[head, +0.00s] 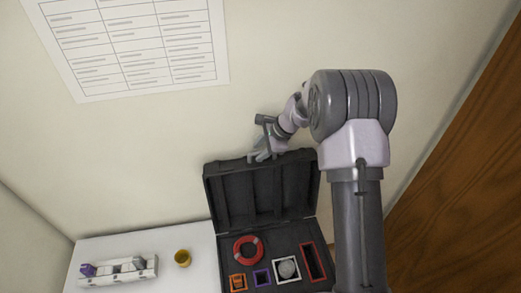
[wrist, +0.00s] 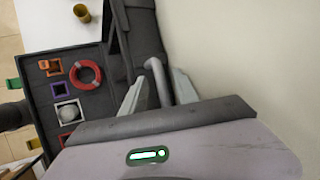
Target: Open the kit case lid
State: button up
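The dark grey kit case (head: 290,243) stands on the white table at the wall, and its lid (head: 248,191) is raised upright, clear of the base. My gripper (head: 261,151) is at the lid's top edge. In the wrist view, my gripper (wrist: 158,88) has its two pale fingers apart, one on each side of a grey curved handle (wrist: 156,75) on the lid. Whether the fingers touch the handle is hard to tell. The case interior (wrist: 100,100) shows at the left of the wrist view.
The case holds a red ring (head: 248,250), an orange item (head: 238,282), a purple-framed item (head: 262,277), a white-framed round item (head: 288,268) and a red frame (head: 313,262). A yellow cup (head: 182,258) and a white rack (head: 120,272) stand left. The wall is close behind the lid.

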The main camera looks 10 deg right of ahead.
grip_shut()
dwell(1.4)
